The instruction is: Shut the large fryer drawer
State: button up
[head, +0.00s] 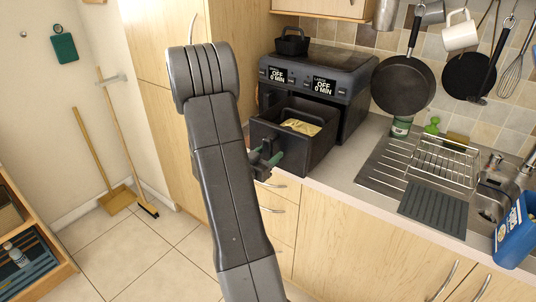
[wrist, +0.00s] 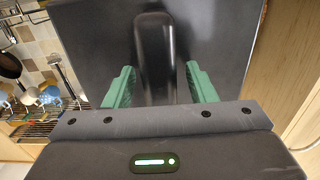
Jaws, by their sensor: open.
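The large fryer drawer (head: 312,148) is black and pulled out of the dark air fryer (head: 350,84) on the counter. Yellowish food (head: 301,127) shows inside it. My gripper (head: 268,160) is at the drawer's front, with its green fingers around the handle area. In the wrist view, the drawer front (wrist: 225,40) fills the middle, and its upright handle (wrist: 155,50) lies between the two open fingers of my gripper (wrist: 159,86). Gaps show on both sides of the handle. My arm hides part of the drawer's left side in the head view.
A small black basket (head: 292,42) stands on top of the fryer. Right of it are hanging pans (head: 403,86), a dish rack (head: 440,160) and a sink (head: 492,200). A tall wooden cabinet (head: 160,70) stands left.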

grip_shut()
jog(key=shift+d, duration=0.1)
jog(key=b+x, duration=0.1)
jog(key=x, duration=2.6)
jog(key=shift+w+d+b, duration=0.2)
jog(key=shift+w+b, duration=0.15)
jog(key=shift+b, duration=0.05)
grip_release()
jog(key=shift+s+a, duration=0.1)
jog(key=b+v, duration=0.3)
jog(key=v, duration=1)
jog(key=shift+s+a, duration=0.2)
jog(key=shift+s, duration=0.1)
